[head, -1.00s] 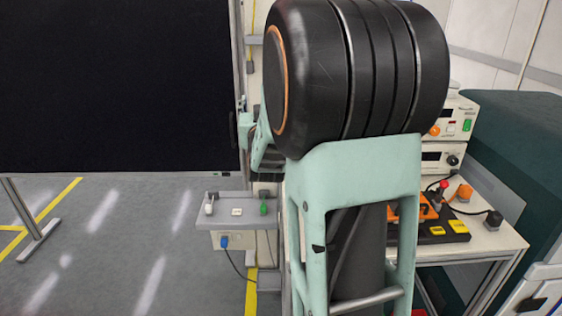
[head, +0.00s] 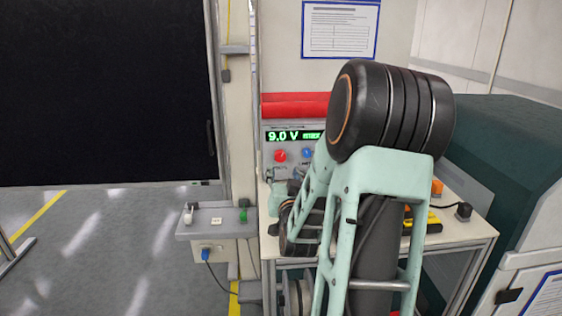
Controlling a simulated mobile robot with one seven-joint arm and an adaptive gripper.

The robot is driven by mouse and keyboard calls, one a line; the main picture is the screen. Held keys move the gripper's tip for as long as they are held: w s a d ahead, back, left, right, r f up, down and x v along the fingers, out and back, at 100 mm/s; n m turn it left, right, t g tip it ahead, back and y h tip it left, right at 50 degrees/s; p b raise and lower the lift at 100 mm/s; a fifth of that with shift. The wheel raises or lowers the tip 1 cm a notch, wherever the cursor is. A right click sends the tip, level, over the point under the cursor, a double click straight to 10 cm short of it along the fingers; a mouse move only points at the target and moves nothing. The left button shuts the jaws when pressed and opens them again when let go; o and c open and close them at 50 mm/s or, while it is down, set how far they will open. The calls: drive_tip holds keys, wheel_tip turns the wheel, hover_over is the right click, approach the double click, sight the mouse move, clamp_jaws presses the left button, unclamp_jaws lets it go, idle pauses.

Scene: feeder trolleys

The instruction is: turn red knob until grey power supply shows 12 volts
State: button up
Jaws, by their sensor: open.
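The grey power supply (head: 266,146) stands on the bench behind my arm. Its green display (head: 283,136) reads 9.0 V; text further right is partly covered by my arm. The red knob (head: 280,155) is on its front panel below the display, with a blue knob (head: 307,153) to its right. My gripper (head: 282,175) appears small, just below the red knob in the picture, and is open with nothing seen between its fingers. Its fingers are hard to make out, and I cannot tell its distance from the panel.
The white bench (head: 462,236) extends right, partly hidden by my arm. A dark green cabinet (head: 520,150) stands at right, and a black screen (head: 100,90) at left.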

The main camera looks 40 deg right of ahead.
sight(282, 157)
drive_tip(key=x, duration=0.9)
drive_tip(key=c, duration=1.1)
drive_tip(key=shift+c, duration=0.2)
drive_tip(key=shift+d+m+b, duration=0.1)
drive_tip(key=shift+m+b, duration=0.2)
drive_tip(key=m+b, duration=0.3)
drive_tip(key=m, duration=0.1)
drive_tip(key=shift+f, duration=0.15)
drive_tip(key=m+b, duration=0.2)
drive_tip(key=m, duration=0.3)
drive_tip(key=shift+s+m+b, duration=0.1)
drive_tip(key=shift+m+b, duration=0.25)
drive_tip(key=shift+m, duration=0.05)
